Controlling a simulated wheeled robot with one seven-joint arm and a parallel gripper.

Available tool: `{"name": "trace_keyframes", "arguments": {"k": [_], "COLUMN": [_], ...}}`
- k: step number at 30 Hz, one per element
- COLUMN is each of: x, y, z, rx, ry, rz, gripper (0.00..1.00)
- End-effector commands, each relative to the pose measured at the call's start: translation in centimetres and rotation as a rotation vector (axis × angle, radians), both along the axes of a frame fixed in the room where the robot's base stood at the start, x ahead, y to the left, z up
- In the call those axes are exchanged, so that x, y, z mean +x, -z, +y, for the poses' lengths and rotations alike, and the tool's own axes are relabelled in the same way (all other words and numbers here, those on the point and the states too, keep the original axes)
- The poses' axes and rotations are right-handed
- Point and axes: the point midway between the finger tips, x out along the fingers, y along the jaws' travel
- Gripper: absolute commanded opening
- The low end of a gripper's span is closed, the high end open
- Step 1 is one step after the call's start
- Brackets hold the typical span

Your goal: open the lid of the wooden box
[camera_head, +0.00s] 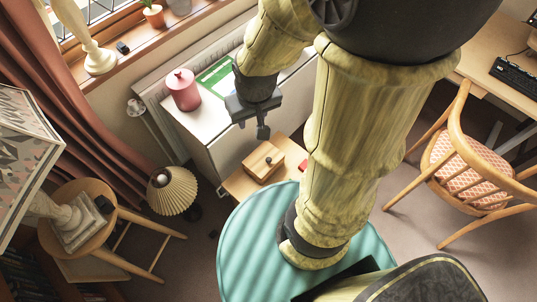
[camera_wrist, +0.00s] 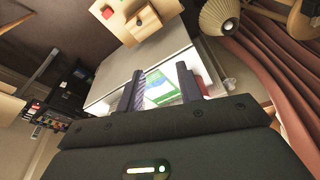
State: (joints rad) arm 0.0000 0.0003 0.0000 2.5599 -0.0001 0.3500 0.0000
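The wooden box (camera_head: 258,166) is a small light-wood block shape with a dark round knob (camera_head: 268,160) on top. Its lid looks shut. It sits on a low wooden surface (camera_head: 237,186) beside the white cabinet. In the wrist view the box (camera_wrist: 152,29) is at the top, with its knob (camera_wrist: 139,21) showing. My gripper (camera_head: 262,130) is above and behind the box in the head view, apart from it. In the wrist view my gripper's two fingers (camera_wrist: 160,88) stand apart with nothing between them.
A white cabinet (camera_head: 205,118) carries a pink lidded jar (camera_head: 183,90) and a green-and-white booklet (camera_head: 216,76). A small red object (camera_head: 303,165) lies right of the box. A pleated lamp (camera_head: 172,192) stands at left, and a wooden chair (camera_head: 470,165) at right.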

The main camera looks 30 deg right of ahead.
Motion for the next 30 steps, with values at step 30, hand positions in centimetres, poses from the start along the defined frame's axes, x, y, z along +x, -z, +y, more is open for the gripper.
{"name": "trace_keyframes", "arguments": {"k": [30], "x": [9.8], "y": [24.6], "z": [-6.8], "rx": [0.03], "ry": [0.295], "rz": [0.174], "gripper": [0.48]}}
